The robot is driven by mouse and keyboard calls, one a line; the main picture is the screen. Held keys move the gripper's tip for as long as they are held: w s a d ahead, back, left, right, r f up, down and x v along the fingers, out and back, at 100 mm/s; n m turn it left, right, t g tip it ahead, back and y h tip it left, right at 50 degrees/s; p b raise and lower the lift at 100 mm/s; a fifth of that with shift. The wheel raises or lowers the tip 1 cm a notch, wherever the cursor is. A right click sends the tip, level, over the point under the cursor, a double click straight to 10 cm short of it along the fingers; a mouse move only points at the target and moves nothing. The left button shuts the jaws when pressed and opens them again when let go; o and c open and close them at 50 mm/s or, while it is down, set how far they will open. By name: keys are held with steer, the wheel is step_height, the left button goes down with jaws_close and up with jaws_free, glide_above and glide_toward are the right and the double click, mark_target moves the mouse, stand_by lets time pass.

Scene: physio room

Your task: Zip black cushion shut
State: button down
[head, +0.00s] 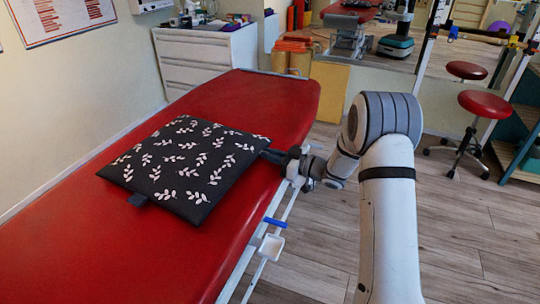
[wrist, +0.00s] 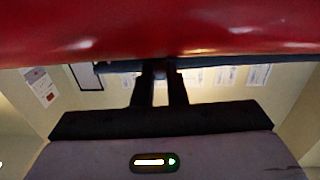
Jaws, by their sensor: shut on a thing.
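The black cushion (head: 190,160) with white leaf sprigs lies flat on the red treatment table (head: 100,255). A small blue-grey tab (head: 138,200) sticks out at its near edge. My gripper (head: 270,156) is at the cushion's right corner, low over the table's right edge, with the arm reaching in from the right. In the wrist view my gripper's fingers (wrist: 160,72) are close together at a thin dark edge beneath the red padding. The fingers are shut on the cushion at that corner. The zip and its pull are too small or hidden to make out.
A white holder (head: 271,247) with a blue clip hangs on the table's side rail. A white drawer cabinet (head: 205,60) stands behind the table. Red stools (head: 484,104) stand at the right.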

steer(key=c, duration=1.4)
jaws_free()
steer(key=shift+c, duration=0.2)
steer(key=p+v, duration=0.1)
steer(key=v, duration=0.7)
steer(key=shift+w+a, duration=0.1)
